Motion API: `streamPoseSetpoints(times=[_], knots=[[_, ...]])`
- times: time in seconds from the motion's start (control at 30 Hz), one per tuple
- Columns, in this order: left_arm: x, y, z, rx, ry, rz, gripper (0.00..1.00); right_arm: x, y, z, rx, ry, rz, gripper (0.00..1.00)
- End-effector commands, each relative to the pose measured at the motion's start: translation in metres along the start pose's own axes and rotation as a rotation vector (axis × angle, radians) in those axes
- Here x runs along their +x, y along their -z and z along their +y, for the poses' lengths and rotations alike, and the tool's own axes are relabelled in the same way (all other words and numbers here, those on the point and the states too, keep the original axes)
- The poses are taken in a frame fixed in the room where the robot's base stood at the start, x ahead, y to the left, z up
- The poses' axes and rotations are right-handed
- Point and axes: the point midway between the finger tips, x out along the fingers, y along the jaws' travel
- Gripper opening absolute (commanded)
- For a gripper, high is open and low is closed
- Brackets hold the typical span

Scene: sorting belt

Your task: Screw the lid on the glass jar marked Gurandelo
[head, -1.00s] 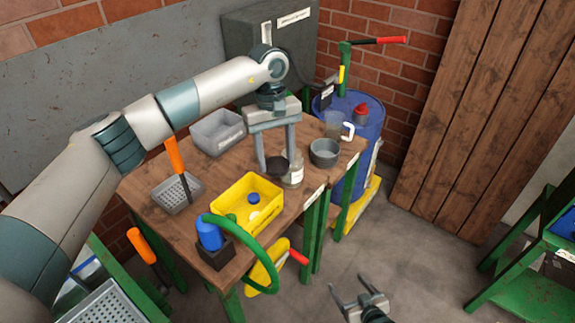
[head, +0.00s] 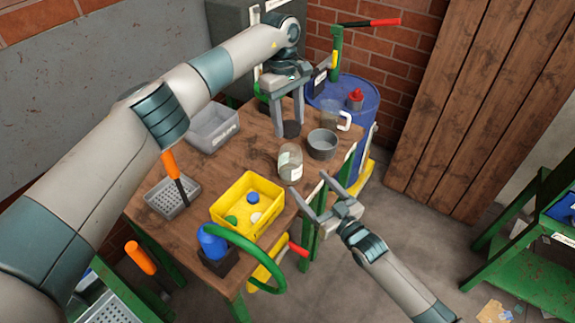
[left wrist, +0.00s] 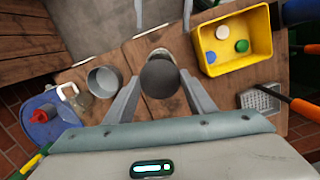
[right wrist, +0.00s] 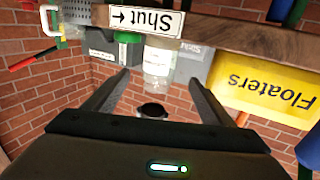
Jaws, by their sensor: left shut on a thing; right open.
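A clear glass jar with a pale label (head: 290,163) stands upright and open on the wooden table; its lettering is too small to read. It also shows in the right wrist view (right wrist: 158,60). My left gripper (head: 289,128) is shut on a dark round lid (head: 291,130), held apart from the jar, beyond it in the head view. In the left wrist view the lid (left wrist: 159,76) partly covers the jar (left wrist: 160,52). My right gripper (head: 317,202) is open and empty at the table's near right edge, with the jar ahead between its fingers.
A grey bowl (head: 322,145) and a clear mug (head: 330,115) stand right of the jar. A yellow bin (head: 232,208) with coloured discs stands left of it. A blue drum (head: 362,115) stands behind. A green hoop (head: 270,250) overhangs the front.

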Motion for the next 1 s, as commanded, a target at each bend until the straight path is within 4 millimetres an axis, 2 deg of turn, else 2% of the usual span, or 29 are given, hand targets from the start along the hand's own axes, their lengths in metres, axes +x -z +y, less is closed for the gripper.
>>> streamPoseSetpoints(times=[0.27,0.47,0.67,1.0], knots=[[0.0,-0.001,0.0,0.002,0.0,0.0,0.26,0.002,-0.001,0.0,0.0,-0.001,-0.001,0.76],[0.0,-0.001,0.0,0.002,0.0,0.0,0.26,0.013,-0.001,0.001,0.0,-0.001,-0.001,0.76],[0.0,-0.001,0.0,0.002,0.0,0.0,0.26,0.039,0.0,0.0,0.0,-0.001,0.0,0.76],[0.0,-0.001,0.0,0.002,0.0,0.0,0.26,0.092,0.0,0.0,-0.001,-0.001,0.0,0.76]])
